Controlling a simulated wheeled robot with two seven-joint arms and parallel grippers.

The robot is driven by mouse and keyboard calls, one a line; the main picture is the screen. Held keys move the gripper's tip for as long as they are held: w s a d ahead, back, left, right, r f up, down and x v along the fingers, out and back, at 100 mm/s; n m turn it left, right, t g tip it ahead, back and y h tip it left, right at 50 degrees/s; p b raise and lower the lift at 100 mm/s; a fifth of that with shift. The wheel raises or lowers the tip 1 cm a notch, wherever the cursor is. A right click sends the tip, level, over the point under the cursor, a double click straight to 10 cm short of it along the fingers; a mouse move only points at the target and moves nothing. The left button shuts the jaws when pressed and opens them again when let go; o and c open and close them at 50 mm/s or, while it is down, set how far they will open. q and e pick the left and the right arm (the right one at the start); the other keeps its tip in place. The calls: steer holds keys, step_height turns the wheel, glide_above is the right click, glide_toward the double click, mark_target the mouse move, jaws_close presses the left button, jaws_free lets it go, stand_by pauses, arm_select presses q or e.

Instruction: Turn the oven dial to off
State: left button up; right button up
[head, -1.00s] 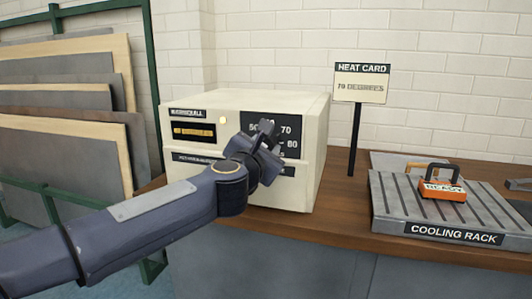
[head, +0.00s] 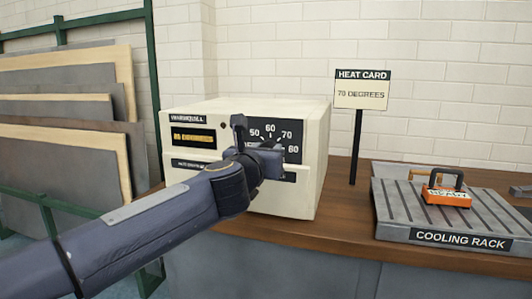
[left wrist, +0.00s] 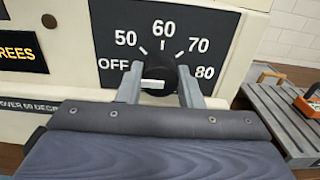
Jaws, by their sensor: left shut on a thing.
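The oven (head: 300,190) is a cream box on the wooden bench, with a black dial plate marked OFF, 50, 60, 70 and 80. The black dial (left wrist: 160,78) shows in the left wrist view; its white mark lies nearly level, on the side toward OFF. My left gripper (left wrist: 160,84) is shut on the dial, one finger on each side. In the head view my left gripper (head: 256,145) covers most of the dial and the OFF mark. An amber display (head: 191,138) reads a number of degrees, blurred. My right gripper is not in view.
A heat card sign (head: 361,90) reading 70 DEGREES stands right of the oven. A grey cooling rack (head: 400,222) holds an orange block (head: 446,197) with a dark handle. Boards lean in a green rack (head: 151,60) at left.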

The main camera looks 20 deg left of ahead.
arm_select(q)
steer(key=shift+f, duration=0.1)
steer(key=o, duration=1)
steer(key=shift+s, duration=0.1)
steer(key=s, duration=0.7)
steer(key=shift+s+a+p, duration=0.1)
steer(key=shift+s+p, duration=0.25)
steer(key=shift+p, duration=0.05)
